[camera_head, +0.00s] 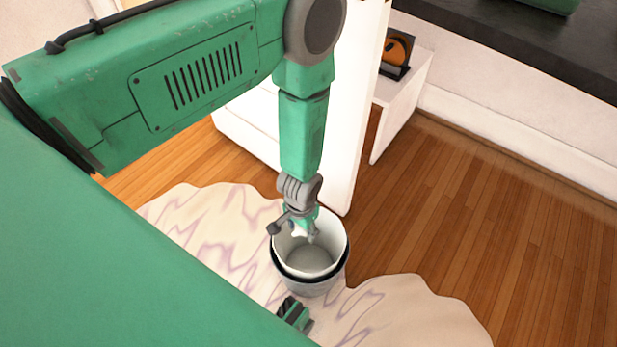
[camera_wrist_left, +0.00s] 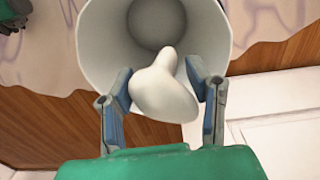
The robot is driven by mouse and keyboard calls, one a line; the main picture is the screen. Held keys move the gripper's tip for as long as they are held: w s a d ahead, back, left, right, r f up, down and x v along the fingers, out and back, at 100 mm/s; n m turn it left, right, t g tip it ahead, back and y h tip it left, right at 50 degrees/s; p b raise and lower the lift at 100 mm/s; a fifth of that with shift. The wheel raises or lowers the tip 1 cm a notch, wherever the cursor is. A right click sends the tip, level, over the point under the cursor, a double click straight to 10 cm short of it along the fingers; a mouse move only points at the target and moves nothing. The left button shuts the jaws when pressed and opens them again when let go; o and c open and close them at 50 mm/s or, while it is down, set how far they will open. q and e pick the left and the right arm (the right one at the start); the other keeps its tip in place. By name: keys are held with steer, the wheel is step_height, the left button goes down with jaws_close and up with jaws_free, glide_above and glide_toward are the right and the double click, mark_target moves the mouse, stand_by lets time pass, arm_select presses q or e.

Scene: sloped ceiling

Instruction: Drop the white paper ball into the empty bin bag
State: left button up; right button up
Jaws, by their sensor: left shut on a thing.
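The bin (camera_head: 312,287) stands upright on the rug, with a dark band below its rim. Its pale inner lining, the bin bag (camera_head: 338,240), is open at the top and looks empty; the bag also shows in the left wrist view (camera_wrist_left: 95,45). My left gripper (camera_head: 300,230) points down over the bin's mouth. In the left wrist view its fingers (camera_wrist_left: 165,100) are closed on the white paper ball (camera_wrist_left: 165,92), a smooth, lumpy shape. The ball is in front of the bag's opening in that view.
A pale, purple-veined rug (camera_head: 215,225) lies on the wooden floor (camera_head: 480,230). A tall white panel (camera_head: 350,110) stands just behind the bin. A white shelf unit (camera_head: 400,105) with a framed picture (camera_head: 396,52) is farther back. Clear floor lies to the right.

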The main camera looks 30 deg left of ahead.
arm_select(q)
steer(key=shift+f, duration=0.35)
steer(key=o, duration=1.1)
steer(key=shift+c, duration=0.2)
steer(key=shift+r, duration=0.1)
step_height(320, 180, up, 12)
steer(key=shift+f, duration=0.1)
